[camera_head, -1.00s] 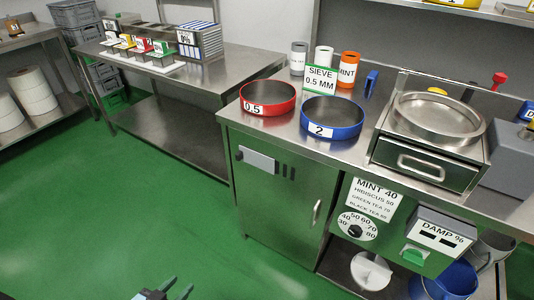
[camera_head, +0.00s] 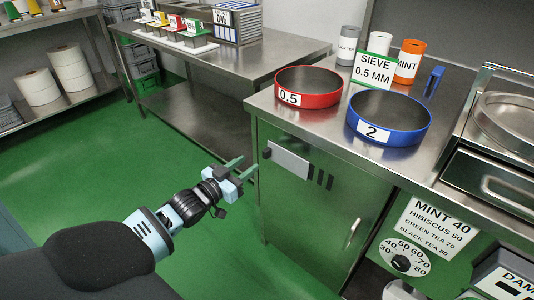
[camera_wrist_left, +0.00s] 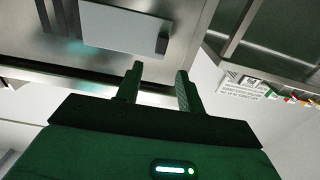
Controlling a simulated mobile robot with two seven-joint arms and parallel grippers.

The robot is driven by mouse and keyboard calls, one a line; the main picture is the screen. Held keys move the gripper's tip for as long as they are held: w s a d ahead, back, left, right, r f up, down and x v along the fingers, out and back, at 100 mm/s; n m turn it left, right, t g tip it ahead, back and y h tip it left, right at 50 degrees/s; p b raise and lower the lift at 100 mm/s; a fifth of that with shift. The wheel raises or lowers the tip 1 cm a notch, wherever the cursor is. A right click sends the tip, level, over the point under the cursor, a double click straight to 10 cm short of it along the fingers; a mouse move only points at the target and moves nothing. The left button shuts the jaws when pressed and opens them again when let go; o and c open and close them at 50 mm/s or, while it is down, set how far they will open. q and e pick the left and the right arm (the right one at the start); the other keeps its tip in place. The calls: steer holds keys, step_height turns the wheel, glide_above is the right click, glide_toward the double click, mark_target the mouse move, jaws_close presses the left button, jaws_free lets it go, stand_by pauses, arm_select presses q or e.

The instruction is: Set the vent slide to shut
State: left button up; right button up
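The vent slide (camera_head: 288,160) is a pale flat plate with a dark knob (camera_head: 267,153) at its left end, on the steel cabinet door. Dark vent slots (camera_head: 319,179) show uncovered to its right. In the left wrist view the slide (camera_wrist_left: 118,28) appears turned over, with its knob (camera_wrist_left: 162,45) just beyond the fingertips and slots (camera_wrist_left: 58,15) at upper left. My left gripper (camera_head: 246,167) is just left of the knob, apart from it in the picture. Its two green fingers (camera_wrist_left: 158,80) are open with nothing between them. My right gripper is out of view.
The cabinet door has a handle (camera_head: 353,233) at its right. A red sieve (camera_head: 322,98) and a blue sieve (camera_head: 405,135) stand on the counter above. A dial (camera_head: 402,258) is to the right. Green floor (camera_head: 90,170) left of the cabinet is clear.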

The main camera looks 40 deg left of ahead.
mark_target(264, 153)
arm_select(q)
steer(key=shift+w+d+b, duration=0.15)
steer(key=shift+w+b, duration=0.2)
steer(key=shift+w, duration=1.6)
steer(key=shift+w+d+b, duration=0.15)
steer(key=shift+w+b, duration=0.15)
steer(key=shift+w, duration=1.65)
jaws_close()
